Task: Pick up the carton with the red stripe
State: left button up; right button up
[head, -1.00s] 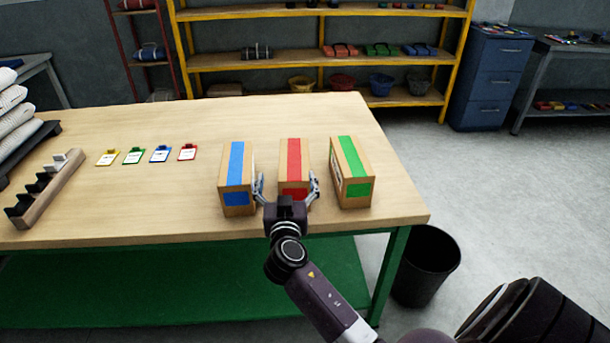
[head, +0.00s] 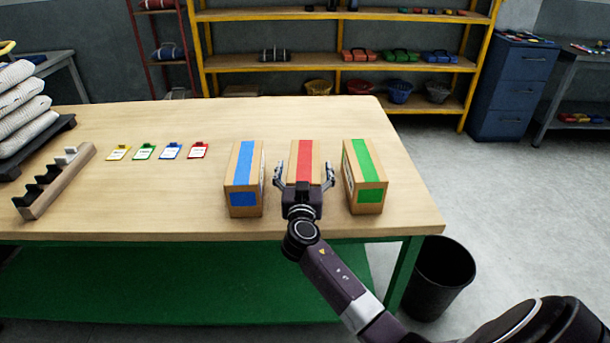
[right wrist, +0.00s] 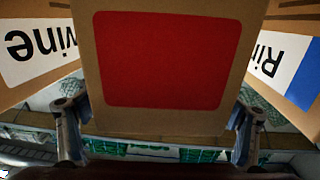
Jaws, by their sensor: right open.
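The carton with the red stripe (head: 305,155) stands upright on the table, between the carton with the blue stripe (head: 246,160) and the carton with the green stripe (head: 362,160). My right gripper (head: 304,178) is open, with one finger on each side of the red-striped carton's near end. Its palm hides the lower front of that carton in the head view. In the right wrist view the carton's red panel (right wrist: 167,60) fills the middle, with a finger low on each side and gaps beside them. My left gripper is not in view.
The neighbouring cartons stand close on both sides of the fingers. Several coloured tags (head: 171,151), a slotted rack (head: 55,182) and stacked white sacks (head: 22,110) are on the table's left. A black bin (head: 440,275) stands on the floor at the right.

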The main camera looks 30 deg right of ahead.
jog(key=shift+w+d, duration=0.35)
jog(key=shift+w, duration=0.25)
jog(key=shift+c, duration=0.6)
jog(key=c, duration=1.8)
jog(key=shift+o, duration=0.2)
jog(key=shift+r, duration=0.15)
